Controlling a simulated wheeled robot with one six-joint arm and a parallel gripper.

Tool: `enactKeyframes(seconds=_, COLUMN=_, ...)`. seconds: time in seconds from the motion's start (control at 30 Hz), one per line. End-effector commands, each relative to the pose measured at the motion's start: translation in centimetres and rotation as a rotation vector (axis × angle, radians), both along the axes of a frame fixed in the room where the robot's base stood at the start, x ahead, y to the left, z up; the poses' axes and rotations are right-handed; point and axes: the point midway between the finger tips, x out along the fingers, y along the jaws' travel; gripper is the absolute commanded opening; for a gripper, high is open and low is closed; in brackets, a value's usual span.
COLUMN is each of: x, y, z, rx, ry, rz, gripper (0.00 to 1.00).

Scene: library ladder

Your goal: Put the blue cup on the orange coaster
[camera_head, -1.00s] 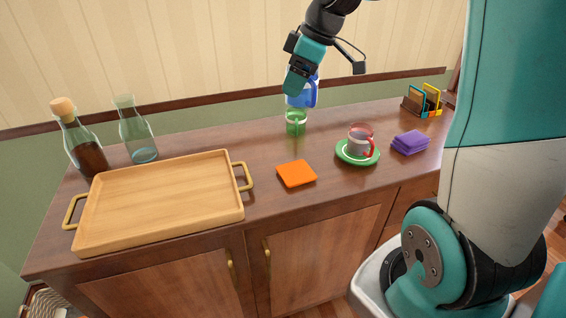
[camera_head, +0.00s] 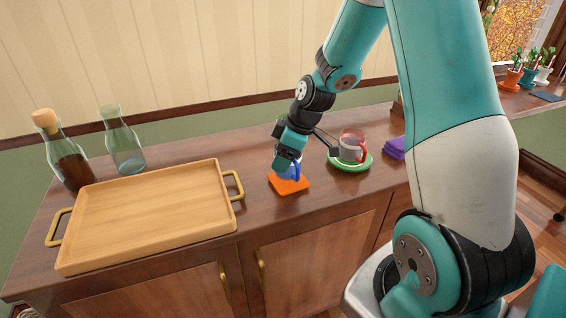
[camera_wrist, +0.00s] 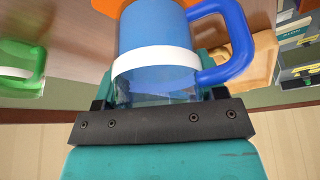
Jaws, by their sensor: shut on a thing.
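The blue cup (camera_head: 296,172), with a white band and a handle, is upright in my gripper (camera_head: 287,158). It fills the middle of the wrist view (camera_wrist: 158,35), handle to the right, between the jaws (camera_wrist: 157,100). The orange coaster (camera_head: 290,186) lies on the cabinet top right under the cup. A strip of it shows past the cup's base in the wrist view (camera_wrist: 108,6). I cannot tell whether the cup's base touches the coaster. My gripper hides part of the cup in the head view.
A wooden tray (camera_head: 75,222) with brass handles is to the left, with two glass bottles behind it. A green cup (camera_wrist: 22,65) shows in the wrist view.

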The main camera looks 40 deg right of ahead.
Motion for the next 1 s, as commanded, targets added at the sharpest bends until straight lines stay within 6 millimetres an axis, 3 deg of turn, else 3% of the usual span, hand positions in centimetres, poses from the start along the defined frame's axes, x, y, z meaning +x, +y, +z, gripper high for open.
enactKeyframes(seconds=0.13, x=0.0, y=0.0, z=-1.9, rx=0.000, ry=0.002, rz=-0.001, gripper=0.36)
enactKeyframes(seconds=0.5, x=0.0, y=0.0, z=-2.4, rx=0.000, ry=0.000, rz=-0.001, gripper=0.36)
enactKeyframes(seconds=0.53, x=0.0, y=0.0, z=-2.4, rx=0.000, ry=0.000, rz=-0.001, gripper=0.67)
enactKeyframes(seconds=0.63, x=0.0, y=-0.1, z=-2.3, rx=0.000, ry=0.000, rz=-0.001, gripper=0.90)
enactKeyframes(seconds=1.0, x=-0.1, y=-0.2, z=-1.6, rx=0.000, ry=-0.002, rz=-0.002, gripper=0.90)
